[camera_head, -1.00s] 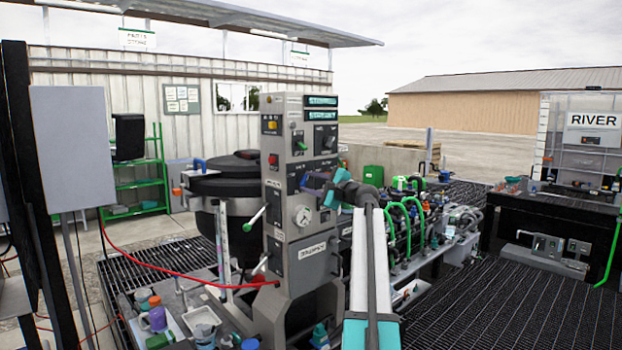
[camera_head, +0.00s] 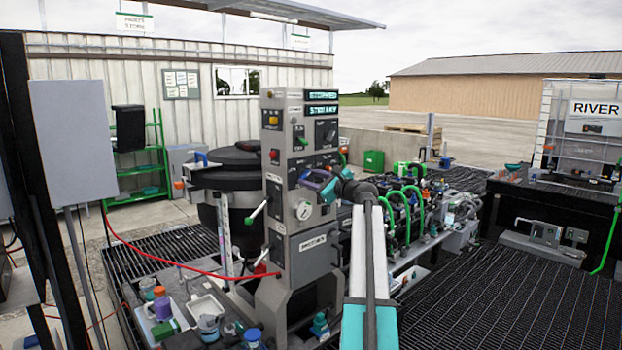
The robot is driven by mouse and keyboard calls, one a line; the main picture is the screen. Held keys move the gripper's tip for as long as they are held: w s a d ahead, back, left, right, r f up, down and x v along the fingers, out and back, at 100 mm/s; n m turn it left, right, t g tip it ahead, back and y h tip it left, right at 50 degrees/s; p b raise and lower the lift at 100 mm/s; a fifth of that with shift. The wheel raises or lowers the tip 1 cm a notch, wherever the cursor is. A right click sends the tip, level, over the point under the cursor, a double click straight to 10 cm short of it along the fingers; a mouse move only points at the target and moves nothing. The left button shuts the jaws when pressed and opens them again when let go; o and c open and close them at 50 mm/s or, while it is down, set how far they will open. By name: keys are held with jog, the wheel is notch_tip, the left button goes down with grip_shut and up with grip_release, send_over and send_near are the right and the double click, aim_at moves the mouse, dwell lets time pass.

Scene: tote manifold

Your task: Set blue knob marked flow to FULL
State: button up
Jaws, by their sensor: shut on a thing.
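The grey control column (camera_head: 300,254) stands in the middle of the head view, with lit displays, switches and a round gauge (camera_head: 304,210) on its front. My arm reaches up from the lower right, and my gripper (camera_head: 320,184) is against the column's front, just above the gauge. A blue-purple part, which looks like the blue knob (camera_head: 312,176), shows at the jaws. My gripper appears shut on it. The jaws and wrist hide most of the knob. Its marking and pointer setting cannot be read at this size.
A dark round tank (camera_head: 240,166) stands behind the column at left. A red hose (camera_head: 160,262) runs to the column. Cups and a tray (camera_head: 206,306) crowd the bench at lower left. Green pipework (camera_head: 412,212) stands at right, with open grating (camera_head: 480,300) before it.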

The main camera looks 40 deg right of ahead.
jog(key=o, duration=1)
jog(key=shift+o, duration=0.2)
jog(key=s+a+b, duration=0.1)
jog(key=s+b, duration=0.3)
jog(key=s, duration=1)
jog(key=shift+w, duration=0.1)
